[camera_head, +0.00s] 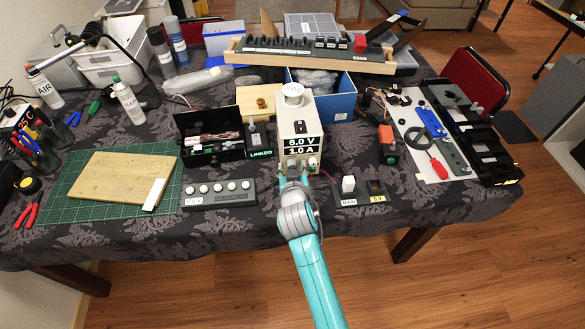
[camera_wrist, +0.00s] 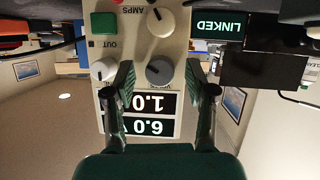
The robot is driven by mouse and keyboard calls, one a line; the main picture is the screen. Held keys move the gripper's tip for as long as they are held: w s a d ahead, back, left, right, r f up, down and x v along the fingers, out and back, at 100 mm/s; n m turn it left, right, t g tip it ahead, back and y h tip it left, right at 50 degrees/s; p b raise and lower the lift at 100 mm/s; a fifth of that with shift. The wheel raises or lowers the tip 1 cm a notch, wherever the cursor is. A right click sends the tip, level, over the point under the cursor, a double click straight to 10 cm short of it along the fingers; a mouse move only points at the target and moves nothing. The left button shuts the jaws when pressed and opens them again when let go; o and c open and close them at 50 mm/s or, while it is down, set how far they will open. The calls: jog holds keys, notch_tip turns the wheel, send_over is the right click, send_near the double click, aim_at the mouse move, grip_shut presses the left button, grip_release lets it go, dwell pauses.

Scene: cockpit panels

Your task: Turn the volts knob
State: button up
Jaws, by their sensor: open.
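The power supply is a cream box (camera_head: 293,110) standing near the table's front edge, with displays reading 6.0 V and 1.0 A. In the wrist view its panel is upside down. A dark grey round knob (camera_wrist: 158,72) sits beside the displays (camera_wrist: 150,113); the partly hidden lettering under it looks like VOLTS. My gripper (camera_wrist: 159,76) is open, one finger on each side of this grey knob, with a visible gap on both sides. In the head view my gripper (camera_head: 293,179) is in front of the box's lower face and hides part of its controls.
White knobs (camera_wrist: 160,22) (camera_wrist: 103,70) and a green button (camera_wrist: 104,22) are close by on the panel. A LINKED display (camera_head: 261,153) stands left of the box. A row-button panel (camera_head: 218,193) and a MAIN switch block (camera_head: 359,190) flank my arm.

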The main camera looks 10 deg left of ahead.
grip_shut()
jog(key=shift+f+n+t+h, duration=0.15)
jog(key=shift+n+t+h, duration=0.15)
jog(key=shift+n+h, duration=0.85)
jog(key=shift+n+y, duration=0.25)
grip_release()
jog(key=v, duration=1.2)
